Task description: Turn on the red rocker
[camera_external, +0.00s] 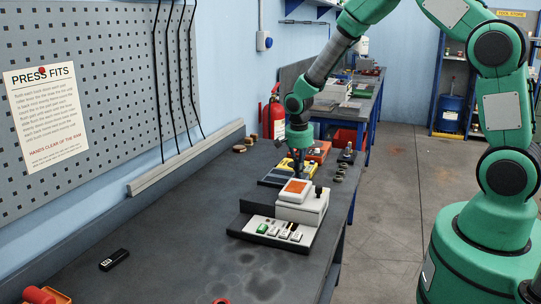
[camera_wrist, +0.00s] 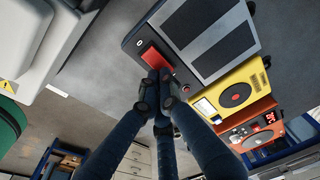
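In the external view my gripper (camera_external: 299,170) points down behind the white machine with an orange top, and the rocker is hidden there.
The white machine (camera_external: 302,208) stands close in front of my gripper. A yellow unit (camera_wrist: 233,93) and an orange-red unit (camera_wrist: 252,131) stand beside the dark box. A small black item (camera_external: 114,260) lies on the near bench (camera_external: 180,240), which has clear room at its middle.

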